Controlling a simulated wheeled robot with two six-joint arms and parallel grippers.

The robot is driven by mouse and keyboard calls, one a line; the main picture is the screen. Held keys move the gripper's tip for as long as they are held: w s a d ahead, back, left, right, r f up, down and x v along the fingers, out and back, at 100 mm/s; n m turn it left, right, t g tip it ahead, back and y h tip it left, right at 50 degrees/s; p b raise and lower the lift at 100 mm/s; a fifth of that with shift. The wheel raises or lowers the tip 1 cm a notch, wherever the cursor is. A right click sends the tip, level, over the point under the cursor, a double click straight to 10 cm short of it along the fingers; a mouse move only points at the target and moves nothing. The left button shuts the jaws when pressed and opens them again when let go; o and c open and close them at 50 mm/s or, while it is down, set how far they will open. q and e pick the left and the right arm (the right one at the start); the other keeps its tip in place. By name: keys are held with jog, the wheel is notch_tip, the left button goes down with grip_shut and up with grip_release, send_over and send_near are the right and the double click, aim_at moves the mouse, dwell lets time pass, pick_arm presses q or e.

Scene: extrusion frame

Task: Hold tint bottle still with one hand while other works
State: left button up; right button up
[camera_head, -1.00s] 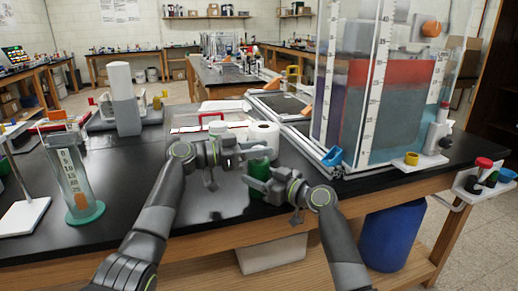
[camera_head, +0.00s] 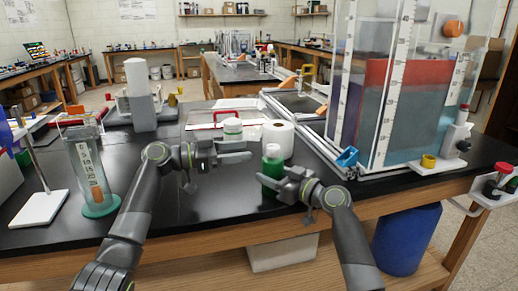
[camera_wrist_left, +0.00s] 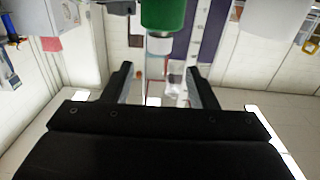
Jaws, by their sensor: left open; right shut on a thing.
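The tint bottle (camera_head: 271,171) is green with a white cap (camera_head: 272,150) and stands upright near the bench's front edge. My right gripper (camera_head: 275,184) is shut on its body, low down. My left gripper (camera_head: 250,156) is open and empty, just left of the cap. In the left wrist view, the open left fingers (camera_wrist_left: 158,76) show, with the bottle (camera_wrist_left: 163,14) and its cap (camera_wrist_left: 159,44) upside down beyond them, apart from the fingers.
A large clear tank (camera_head: 395,95) is at right. A glass cylinder with a green base (camera_head: 98,210) stands at left. The bench front between cylinder and bottle is mostly clear.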

pick_arm(q)
jog(key=v, duration=0.3)
pick_arm(e)
jog(key=o, duration=1.1)
pick_arm(q)
jog(key=shift+d, duration=0.1)
pick_arm(e)
jog(key=shift+o, duration=0.2)
jog(key=shift+d, duration=0.1)
